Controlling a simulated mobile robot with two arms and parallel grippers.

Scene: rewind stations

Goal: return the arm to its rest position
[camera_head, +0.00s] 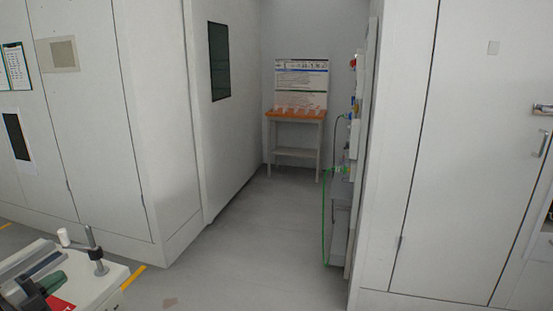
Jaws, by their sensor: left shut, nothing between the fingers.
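My right gripper is not in view.
The machine carries a metal post (92,243) and a red label (62,304). White cabinets (95,130) stand at left and more (410,150) at right. An open grey floor (245,250) leads to a small orange-topped table (296,115). A green hose (324,220) hangs at right.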

